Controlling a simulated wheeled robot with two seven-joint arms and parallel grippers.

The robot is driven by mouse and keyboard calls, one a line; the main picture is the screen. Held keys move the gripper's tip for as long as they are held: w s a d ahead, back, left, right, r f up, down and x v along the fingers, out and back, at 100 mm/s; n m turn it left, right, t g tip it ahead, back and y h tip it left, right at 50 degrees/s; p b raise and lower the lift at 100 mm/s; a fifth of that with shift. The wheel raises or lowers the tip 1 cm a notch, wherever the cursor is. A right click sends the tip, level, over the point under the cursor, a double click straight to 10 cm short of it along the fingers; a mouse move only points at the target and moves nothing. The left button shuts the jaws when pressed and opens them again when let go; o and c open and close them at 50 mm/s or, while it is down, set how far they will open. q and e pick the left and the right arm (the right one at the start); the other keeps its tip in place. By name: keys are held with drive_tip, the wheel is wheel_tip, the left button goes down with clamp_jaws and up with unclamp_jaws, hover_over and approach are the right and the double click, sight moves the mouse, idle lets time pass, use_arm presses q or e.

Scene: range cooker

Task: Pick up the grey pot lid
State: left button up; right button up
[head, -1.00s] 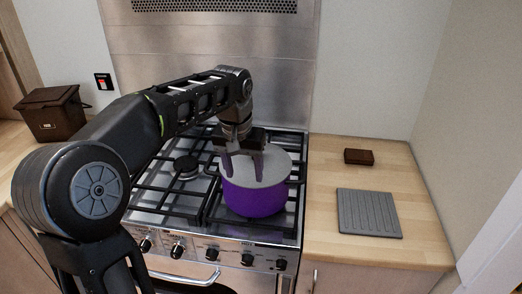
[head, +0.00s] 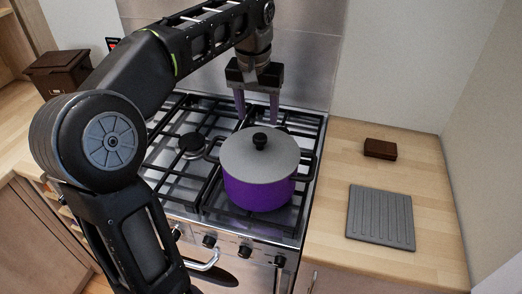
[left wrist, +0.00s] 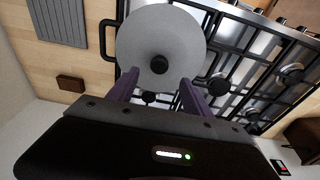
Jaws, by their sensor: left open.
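The grey pot lid (head: 250,157) lies flat on a purple pot (head: 256,190) on the hob, with a black knob (head: 260,141) at its centre. In the left wrist view the lid (left wrist: 175,30) is a pale disc with its knob (left wrist: 159,65) just beyond and between the fingers. My left gripper (head: 257,117) is open and empty, pointing down. In the head view its fingertips appear above and behind the knob, apart from it. My right gripper is not in view.
The pot stands on the black pan supports (head: 168,165) of the cooker. A grey ridged board (head: 381,215) and a small brown block (head: 380,149) lie on the right worktop. A brown bin (head: 58,72) stands at the back left. The steel splashback (head: 306,62) is close behind my left gripper.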

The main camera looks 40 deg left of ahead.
sight(260, 136)
use_arm(q)
drive_tip(key=shift+w+f+b, duration=0.2)
drive_tip(key=shift+f+b, duration=0.7)
drive_tip(key=shift+f, duration=0.35)
drive_tip(key=shift+r, duration=0.1)
drive_tip(key=shift+f, duration=0.45)
drive_tip(key=shift+w+a+f+p, duration=0.1)
drive_tip(key=shift+w+f+p, duration=0.15)
drive_tip(key=shift+f, duration=0.8)
drive_tip(key=shift+w+a+f+p, duration=0.1)
drive_tip(key=shift+w+f, duration=0.1)
drive_tip(key=shift+f, duration=0.85)
drive_tip(key=shift+c, duration=0.4)
clamp_jaws()
